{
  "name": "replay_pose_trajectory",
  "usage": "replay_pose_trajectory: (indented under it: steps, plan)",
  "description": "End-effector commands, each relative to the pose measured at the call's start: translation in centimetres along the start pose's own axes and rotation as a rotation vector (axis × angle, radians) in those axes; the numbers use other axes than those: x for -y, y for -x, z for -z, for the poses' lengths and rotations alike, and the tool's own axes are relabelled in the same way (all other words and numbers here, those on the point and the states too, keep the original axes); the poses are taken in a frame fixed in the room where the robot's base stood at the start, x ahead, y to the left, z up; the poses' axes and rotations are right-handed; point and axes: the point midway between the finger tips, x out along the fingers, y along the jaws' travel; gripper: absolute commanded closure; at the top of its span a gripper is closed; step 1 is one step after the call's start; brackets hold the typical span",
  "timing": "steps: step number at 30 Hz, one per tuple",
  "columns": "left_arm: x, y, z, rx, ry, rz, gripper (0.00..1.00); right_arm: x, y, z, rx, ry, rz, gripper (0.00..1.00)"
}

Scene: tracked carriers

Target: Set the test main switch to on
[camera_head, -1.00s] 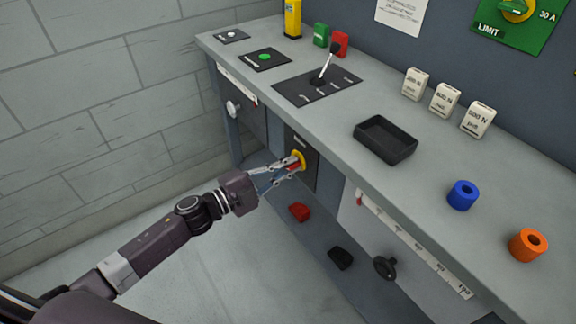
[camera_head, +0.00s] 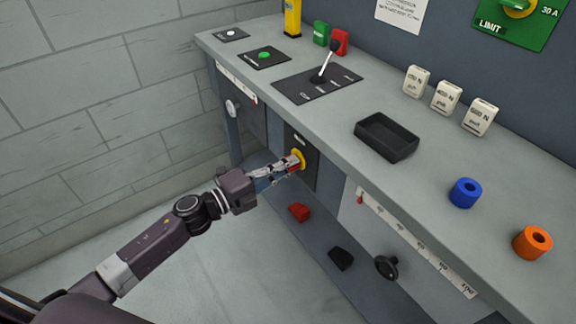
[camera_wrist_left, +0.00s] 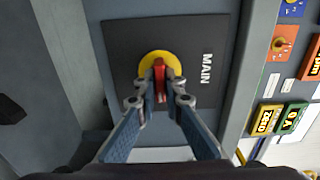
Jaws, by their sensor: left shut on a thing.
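The main switch is a red handle (camera_wrist_left: 159,80) on a yellow disc (camera_wrist_left: 154,65), set on a dark plate (camera_wrist_left: 121,40) marked MAIN. In the head view its yellow disc (camera_head: 300,157) shows on the front of the bench, below the top. My left gripper (camera_head: 293,163) reaches it from the left. In the left wrist view its fingers (camera_wrist_left: 160,98) are closed on the red handle, one on each side. The handle points along the picture's vertical there. Part of the handle is hidden between the fingertips. My right gripper is not in view.
The bench top (camera_head: 330,120) overhangs the switch. It carries a lever panel (camera_head: 317,85), a black tray (camera_head: 386,137), several white blocks and blue and orange rings. A red piece (camera_head: 299,212) and a black piece (camera_head: 340,258) lie below. A black knob (camera_head: 386,267) sticks out to the right.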

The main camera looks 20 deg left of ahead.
Motion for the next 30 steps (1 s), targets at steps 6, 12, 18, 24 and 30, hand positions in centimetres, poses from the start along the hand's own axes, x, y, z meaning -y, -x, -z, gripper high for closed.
replay_pose_trajectory:
  steps: [6, 12, 18, 24, 30]
  plan:
    - [-0.1, 0.0, 0.2, -0.003, 0.000, -0.002, 1.00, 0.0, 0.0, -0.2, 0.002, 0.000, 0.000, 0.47]
    - [-0.1, 0.0, 0.1, -0.003, 0.001, -0.002, 0.81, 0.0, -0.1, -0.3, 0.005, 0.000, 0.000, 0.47]
    - [-0.1, 0.0, 0.1, -0.001, 0.001, -0.001, 0.74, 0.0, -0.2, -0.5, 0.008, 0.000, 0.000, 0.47]
    - [-0.1, 0.3, 0.0, 0.000, 0.001, -0.001, 0.74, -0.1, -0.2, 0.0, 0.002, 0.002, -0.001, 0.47]
    - [-0.2, 2.9, 0.1, 0.000, 0.001, -0.005, 0.74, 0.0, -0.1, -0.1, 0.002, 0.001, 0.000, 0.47]
